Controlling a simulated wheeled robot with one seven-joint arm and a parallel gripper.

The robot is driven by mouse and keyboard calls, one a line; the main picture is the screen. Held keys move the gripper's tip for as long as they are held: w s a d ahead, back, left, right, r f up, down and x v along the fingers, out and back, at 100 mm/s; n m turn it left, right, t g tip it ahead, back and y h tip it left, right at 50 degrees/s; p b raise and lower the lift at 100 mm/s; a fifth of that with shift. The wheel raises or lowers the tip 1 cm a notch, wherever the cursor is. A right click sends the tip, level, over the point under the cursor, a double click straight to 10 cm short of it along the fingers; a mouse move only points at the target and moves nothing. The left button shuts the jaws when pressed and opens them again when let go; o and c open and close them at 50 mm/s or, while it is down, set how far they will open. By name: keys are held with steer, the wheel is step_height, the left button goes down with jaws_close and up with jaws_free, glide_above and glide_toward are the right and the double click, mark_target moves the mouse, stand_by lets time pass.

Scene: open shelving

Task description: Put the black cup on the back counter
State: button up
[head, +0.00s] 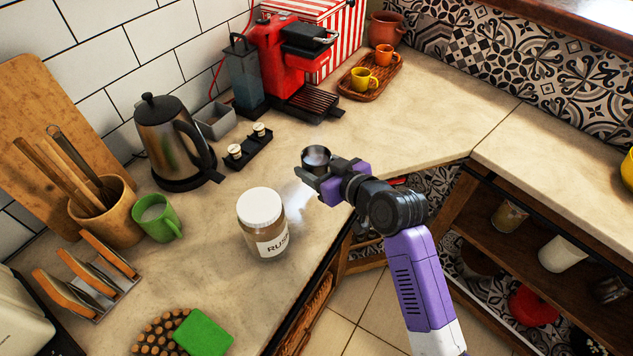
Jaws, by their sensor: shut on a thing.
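The black cup (316,155) is a small dark cup with a shiny grey inside, seen from above with its opening up. My gripper (314,174) reaches in from the right and is shut on the cup. Part of the cup's side is hidden behind the fingers. The cup is over the pale stone counter (410,130), near its front edge; I cannot tell its height above the surface. The counter runs along the tiled walls and turns a corner to the right.
A white-lidded jar (262,222) stands left of and nearer than my gripper. A kettle (172,140), a red coffee machine (285,65) and a wooden tray (372,80) with yellow and orange cups stand behind. Open shelves (530,240) lie below right. The right counter stretch (550,150) is mostly clear.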

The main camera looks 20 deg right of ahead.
steer(key=shift+f, duration=2.85)
steer(key=shift+f, duration=0.2)
steer(key=o, duration=1.5)
steer(key=shift+r, duration=0.15)
steer(key=shift+s+r, duration=0.1)
steer(key=b+v, duration=0.1)
steer(key=v, duration=1)
steer(key=shift+s+d+r, duration=0.1)
steer(key=shift+s+d, duration=0.05)
steer(key=shift+s, duration=0.2)
